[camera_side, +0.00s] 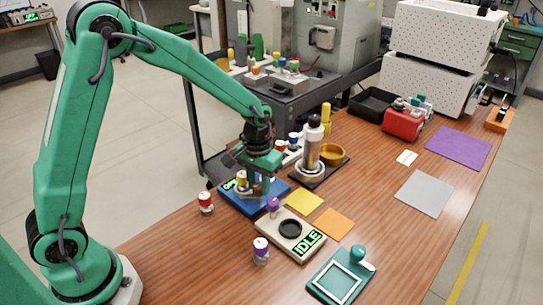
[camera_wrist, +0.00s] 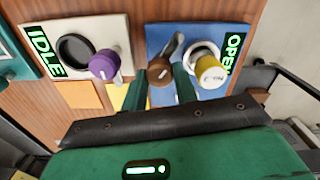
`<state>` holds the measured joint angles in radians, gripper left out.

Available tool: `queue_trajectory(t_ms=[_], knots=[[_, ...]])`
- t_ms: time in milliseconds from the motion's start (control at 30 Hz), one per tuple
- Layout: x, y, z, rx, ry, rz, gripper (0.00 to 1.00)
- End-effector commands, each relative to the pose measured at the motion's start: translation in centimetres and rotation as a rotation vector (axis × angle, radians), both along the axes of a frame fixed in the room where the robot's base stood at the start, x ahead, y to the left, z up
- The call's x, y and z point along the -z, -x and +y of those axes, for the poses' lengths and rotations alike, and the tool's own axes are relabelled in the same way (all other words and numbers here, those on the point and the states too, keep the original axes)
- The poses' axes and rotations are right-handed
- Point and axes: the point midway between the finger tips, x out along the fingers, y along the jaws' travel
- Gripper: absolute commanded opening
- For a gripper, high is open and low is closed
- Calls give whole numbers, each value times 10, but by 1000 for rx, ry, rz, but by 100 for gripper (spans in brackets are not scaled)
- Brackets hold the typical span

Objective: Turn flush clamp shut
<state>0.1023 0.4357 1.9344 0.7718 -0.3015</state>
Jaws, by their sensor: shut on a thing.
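The flush station is a blue plate (camera_side: 232,203) under my gripper in the side view, and it also shows in the wrist view (camera_wrist: 153,32). Its green display (camera_wrist: 235,50) reads OPEN. A brown round knob (camera_wrist: 159,71) with a grey lever sits on the plate and looks like the clamp handle. My gripper (camera_wrist: 162,85) points down with its green fingers shut on this knob, one on each side. A yellow-capped vial (camera_wrist: 209,70) stands in a pale ring beside the knob; it also shows in the side view (camera_side: 241,179). The side view mostly hides the knob behind my fingers.
Red-capped (camera_side: 205,203) and purple-capped (camera_side: 261,250) vials stand on the wood. A tall bottle (camera_side: 312,145) stands behind. The right of the table holds flat mats with free room.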

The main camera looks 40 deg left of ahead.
Motion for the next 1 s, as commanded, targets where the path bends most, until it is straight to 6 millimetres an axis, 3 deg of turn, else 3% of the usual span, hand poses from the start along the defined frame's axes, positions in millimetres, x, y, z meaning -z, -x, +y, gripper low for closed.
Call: queue_trajectory(t_ms=[1000], knots=[[-2,0,-1,898,0,-2,6]])
